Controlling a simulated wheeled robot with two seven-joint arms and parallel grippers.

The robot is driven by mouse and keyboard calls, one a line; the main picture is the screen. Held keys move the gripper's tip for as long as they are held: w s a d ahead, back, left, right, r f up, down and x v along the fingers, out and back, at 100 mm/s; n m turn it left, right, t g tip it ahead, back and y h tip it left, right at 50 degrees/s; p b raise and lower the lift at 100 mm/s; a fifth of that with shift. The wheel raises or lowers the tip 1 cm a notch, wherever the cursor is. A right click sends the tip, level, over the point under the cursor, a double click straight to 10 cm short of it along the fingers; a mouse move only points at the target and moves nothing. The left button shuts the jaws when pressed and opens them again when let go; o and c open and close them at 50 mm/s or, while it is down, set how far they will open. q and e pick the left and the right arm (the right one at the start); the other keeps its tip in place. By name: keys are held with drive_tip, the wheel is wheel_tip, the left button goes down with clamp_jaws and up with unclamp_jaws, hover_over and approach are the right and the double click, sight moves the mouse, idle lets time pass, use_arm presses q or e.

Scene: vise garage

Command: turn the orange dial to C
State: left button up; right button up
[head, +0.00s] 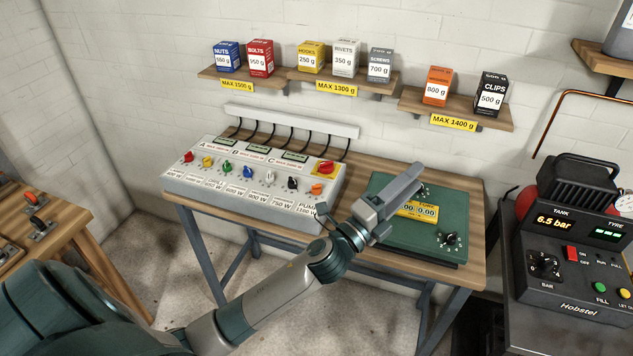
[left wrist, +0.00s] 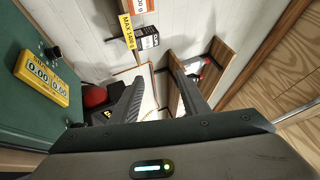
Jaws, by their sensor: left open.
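The orange dial (head: 317,188) sits at the right end of the front row of coloured knobs on the light grey control panel (head: 225,198), above a label reading PUMP. Its exact pointer position is too small to read. The panel carries areas marked A, B and C along its upper part. My left gripper (head: 408,180) is to the right of the dial, above the green box, apart from the dial. In the left wrist view its two fingers (left wrist: 155,70) stand apart with nothing between them. The dial is out of that view. My right gripper is not in view.
The green box (head: 385,243) with a yellow display and black knobs stands right of the panel on the wooden table (head: 352,175). A red button (head: 326,167) sits close behind the dial. Shelves with small boxes hang above. A black tank unit (head: 570,255) stands at right.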

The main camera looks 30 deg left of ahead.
use_arm(q)
drive_tip(key=w+d+r+m+g+h, duration=0.15)
drive_tip(key=d+m+g+h, duration=0.35)
drive_tip(key=m, duration=0.5)
drive_tip(key=d+r+m+g+h, duration=0.35)
drive_tip(key=m+h, duration=0.25)
drive_tip(key=m, duration=0.3)
drive_tip(key=w+a+f+m+g+y, duration=0.5)
drive_tip(key=a+f+m+g+y, duration=0.45)
drive_tip(key=m, duration=0.35)
drive_tip(key=s+a+r+g+y, duration=0.1)
drive_tip(key=a+y, duration=0.3)
drive_tip(key=a, duration=0.8)
drive_tip(key=a+r+m+g+y, duration=0.1)
drive_tip(key=a+r+y, duration=0.3)
drive_tip(key=a, duration=0.9)
drive_tip(key=shift+s+a+r, duration=0.3)
drive_tip(key=shift+s, duration=0.05)
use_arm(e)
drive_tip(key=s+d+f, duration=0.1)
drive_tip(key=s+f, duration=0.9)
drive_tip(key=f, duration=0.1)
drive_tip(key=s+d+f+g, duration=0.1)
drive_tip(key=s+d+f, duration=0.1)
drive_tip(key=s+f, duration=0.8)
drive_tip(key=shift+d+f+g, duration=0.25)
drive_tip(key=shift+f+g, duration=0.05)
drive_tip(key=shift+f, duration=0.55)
